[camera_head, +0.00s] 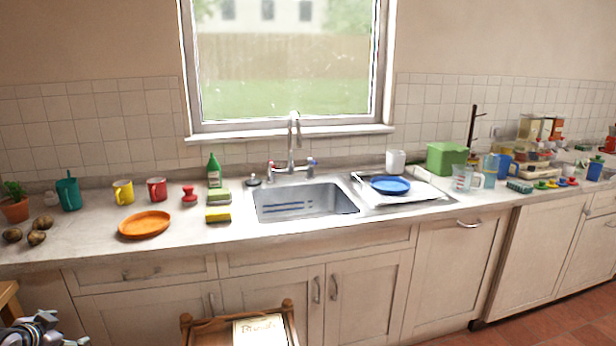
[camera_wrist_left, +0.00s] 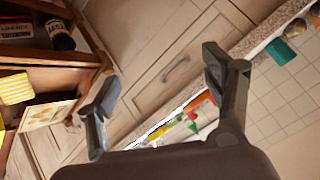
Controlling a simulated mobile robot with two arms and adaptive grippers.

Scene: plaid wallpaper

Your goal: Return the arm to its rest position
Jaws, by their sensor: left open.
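My left gripper (camera_head: 42,330) shows at the bottom left corner of the head view, low in front of the counter and partly cut off by the frame edge. In the left wrist view my left gripper (camera_wrist_left: 158,70) has its two dark fingers spread wide apart with nothing between them. Cabinet fronts lie beyond the fingers. My right gripper is in neither view.
The counter (camera_head: 95,235) holds an orange plate (camera_head: 145,225), mugs and a sink (camera_head: 305,203). A wooden cart (camera_head: 187,330) with a booklet (camera_head: 260,330) stands in front of the cabinets. The cart's shelves (camera_wrist_left: 30,55) hold boxes at left in the left wrist view.

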